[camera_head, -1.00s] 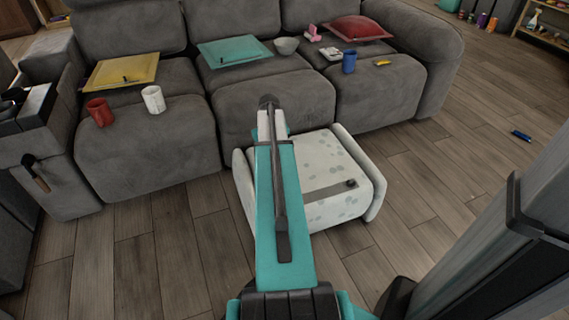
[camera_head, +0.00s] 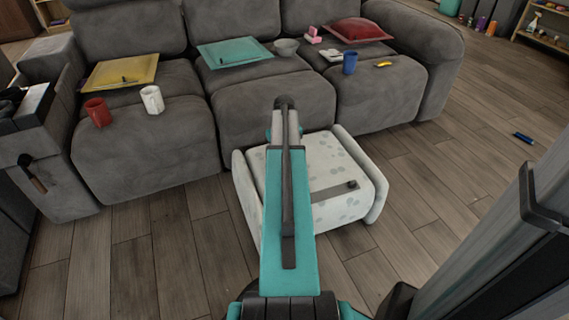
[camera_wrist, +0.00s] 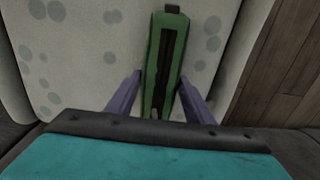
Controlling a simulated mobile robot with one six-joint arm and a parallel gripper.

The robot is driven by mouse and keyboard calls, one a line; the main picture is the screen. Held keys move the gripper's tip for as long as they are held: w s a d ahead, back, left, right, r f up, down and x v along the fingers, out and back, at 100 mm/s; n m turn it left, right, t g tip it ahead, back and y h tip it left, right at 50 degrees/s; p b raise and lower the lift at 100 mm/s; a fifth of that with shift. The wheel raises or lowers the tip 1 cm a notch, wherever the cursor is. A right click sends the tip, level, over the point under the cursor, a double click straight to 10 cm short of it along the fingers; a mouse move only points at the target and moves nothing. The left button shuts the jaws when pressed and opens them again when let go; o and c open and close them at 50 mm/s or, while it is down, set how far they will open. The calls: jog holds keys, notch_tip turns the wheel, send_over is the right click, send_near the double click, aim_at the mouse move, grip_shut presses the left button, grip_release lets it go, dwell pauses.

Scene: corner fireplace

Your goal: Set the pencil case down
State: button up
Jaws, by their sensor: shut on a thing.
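The green pencil case (camera_wrist: 177,48), with a dark strip along its top, shows in the wrist view. It lies lengthwise between the two purple fingers of my gripper (camera_wrist: 160,80), which is shut on it. The white ottoman with grey spots (camera_wrist: 80,60) is beneath the case in that view. I cannot tell whether the case touches the ottoman. In the head view the ottoman (camera_head: 335,170) stands in front of the sofa, and my arm hides the gripper and the case.
The grey sofa (camera_head: 180,140) holds a red mug (camera_head: 97,112), a white mug (camera_head: 152,99), a blue cup (camera_head: 349,62), a bowl (camera_head: 286,46) and cushions. A dark knob (camera_head: 351,184) sits on the ottoman's grey strip.

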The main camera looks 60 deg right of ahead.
jog(key=shift+f+b, duration=0.3)
jog(key=shift+f, duration=0.65)
jog(key=o, duration=1.2)
notch_tip(320, 180, up, 12)
jog(key=p, duration=0.4)
jog(key=shift+p, duration=0.4)
